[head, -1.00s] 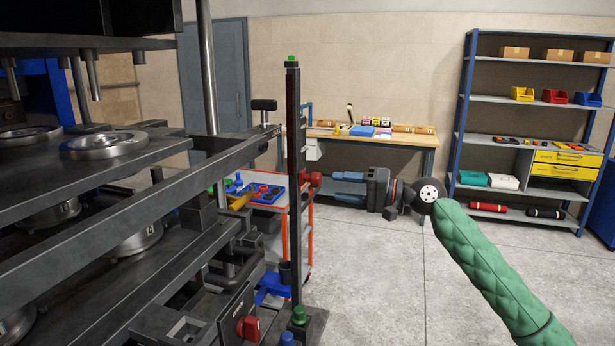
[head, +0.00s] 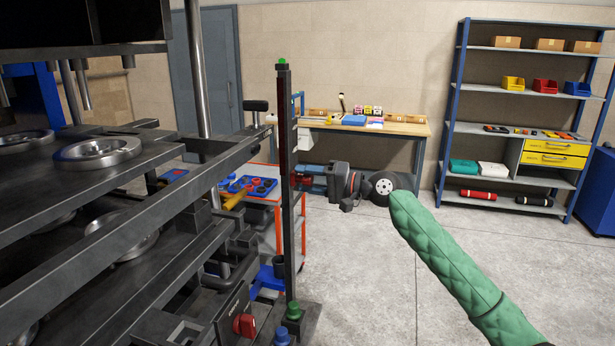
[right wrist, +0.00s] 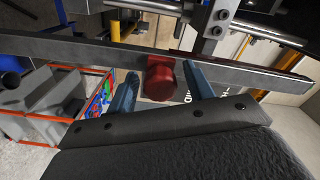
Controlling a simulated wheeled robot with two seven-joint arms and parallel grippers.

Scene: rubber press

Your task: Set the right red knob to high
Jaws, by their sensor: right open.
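The right red knob (right wrist: 161,78) sits on a dark upright post (head: 285,130) of the press. In the right wrist view it lies between the two blue fingers of my right gripper (right wrist: 160,72), with a gap on each side. In the head view the right gripper (head: 303,179) reaches the post from the right, its fingers at the knob, which they mostly hide. The right gripper is open. White lettering beside the knob is partly covered and I cannot read it. My left gripper is not in view.
A second red knob (head: 244,325) is on a lower panel of the press. A green button (head: 294,310) and a blue button (head: 282,336) stand by the post's foot. A cart (head: 262,195) and a workbench (head: 400,127) are behind. The floor to the right is clear.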

